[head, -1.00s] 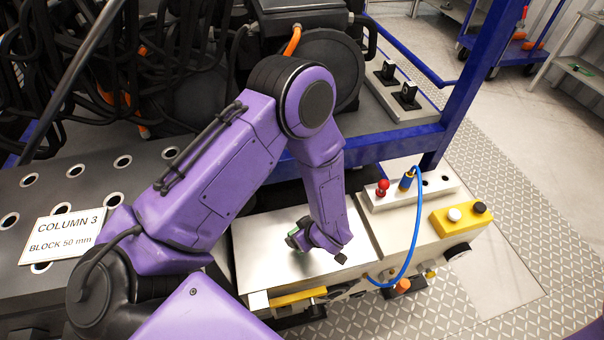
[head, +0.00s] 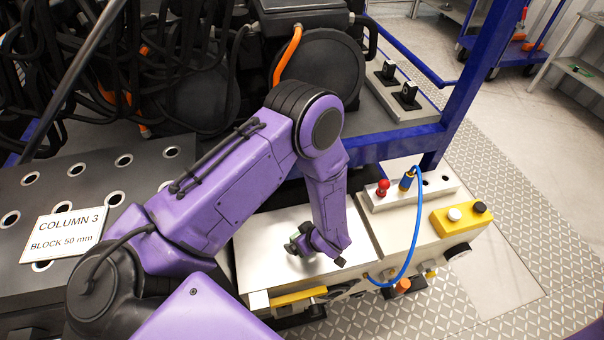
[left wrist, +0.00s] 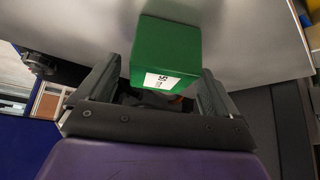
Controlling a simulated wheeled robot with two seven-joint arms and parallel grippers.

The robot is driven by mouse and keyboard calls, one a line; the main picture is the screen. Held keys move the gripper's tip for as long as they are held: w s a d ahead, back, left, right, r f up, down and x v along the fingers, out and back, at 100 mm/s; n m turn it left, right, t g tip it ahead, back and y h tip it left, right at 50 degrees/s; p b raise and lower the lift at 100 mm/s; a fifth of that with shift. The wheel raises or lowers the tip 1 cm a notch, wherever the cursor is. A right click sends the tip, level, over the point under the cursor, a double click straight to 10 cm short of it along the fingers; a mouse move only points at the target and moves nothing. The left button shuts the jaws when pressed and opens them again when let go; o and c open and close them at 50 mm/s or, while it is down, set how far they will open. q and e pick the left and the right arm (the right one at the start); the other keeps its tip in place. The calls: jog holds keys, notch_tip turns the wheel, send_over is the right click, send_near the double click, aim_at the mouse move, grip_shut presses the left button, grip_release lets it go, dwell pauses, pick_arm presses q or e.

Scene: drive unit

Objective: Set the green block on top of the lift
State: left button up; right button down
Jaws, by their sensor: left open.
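The green block (left wrist: 165,55) has a small white label and is in the left wrist view, at the far end of the jaws, against the silver top of the lift (left wrist: 255,40). My left gripper (head: 318,245) is low over the lift top (head: 262,240). In the left wrist view its jaws (left wrist: 155,92) are open, one finger on each side of the block's near part. I cannot tell whether the fingers touch it. My right gripper is not in view.
A control box with a red knob (head: 383,187) and a blue cable (head: 418,220) stands right of the lift top. A yellow button box (head: 461,216) is farther right. A dark perforated plate with a sign (head: 65,234) reading "COLUMN 3, BLOCK 50 mm" lies left. A blue frame post (head: 462,90) rises behind.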

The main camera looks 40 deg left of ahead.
pick_arm(q)
jog(key=v, duration=1.2)
jog(key=shift+w+r, duration=0.1)
jog(key=shift+r, duration=0.05)
